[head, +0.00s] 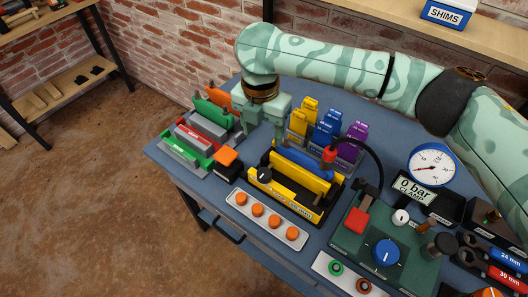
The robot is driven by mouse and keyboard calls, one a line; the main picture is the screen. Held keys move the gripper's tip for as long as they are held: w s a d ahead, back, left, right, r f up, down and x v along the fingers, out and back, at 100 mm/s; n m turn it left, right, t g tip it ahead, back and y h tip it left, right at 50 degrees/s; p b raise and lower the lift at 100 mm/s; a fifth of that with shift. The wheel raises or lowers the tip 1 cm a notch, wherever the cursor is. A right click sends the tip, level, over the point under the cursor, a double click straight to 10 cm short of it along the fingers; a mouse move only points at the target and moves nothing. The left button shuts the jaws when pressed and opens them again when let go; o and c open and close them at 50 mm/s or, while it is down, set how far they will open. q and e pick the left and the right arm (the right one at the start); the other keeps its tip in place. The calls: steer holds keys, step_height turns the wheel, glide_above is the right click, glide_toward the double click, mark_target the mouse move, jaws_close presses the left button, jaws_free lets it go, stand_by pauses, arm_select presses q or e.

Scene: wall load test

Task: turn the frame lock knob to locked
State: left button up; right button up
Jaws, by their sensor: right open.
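A black knob (264,175) with a pale pointer mark sits at the left end of the yellow test frame (294,201); I take it for the frame lock knob. Its marking is too small to read for its setting. A blue bar (303,161) lies along the frame. My right gripper (260,128) is open and empty, pointing down behind and above the knob, apart from it. My left gripper is out of view.
Red, green and orange holders (203,130) stand left of the gripper; yellow, blue and purple blocks (328,127) stand right. An orange-topped block (227,158) is beside the knob. In front lies a strip of orange buttons (257,210). A green console (360,245) with gauge (432,165) is right.

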steer(key=b, duration=0.2)
glide_above(264, 173)
step_height(264, 173, down, 5)
step_height(264, 173, down, 11)
steer(key=b, duration=0.3)
steer(key=shift+r, duration=0.1)
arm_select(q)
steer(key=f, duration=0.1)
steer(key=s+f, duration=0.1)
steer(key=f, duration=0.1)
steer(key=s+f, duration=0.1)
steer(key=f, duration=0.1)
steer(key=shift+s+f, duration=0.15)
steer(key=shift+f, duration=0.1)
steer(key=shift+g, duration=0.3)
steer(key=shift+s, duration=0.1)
arm_select(e)
steer(key=shift+r, duration=0.1)
steer(key=c, duration=1)
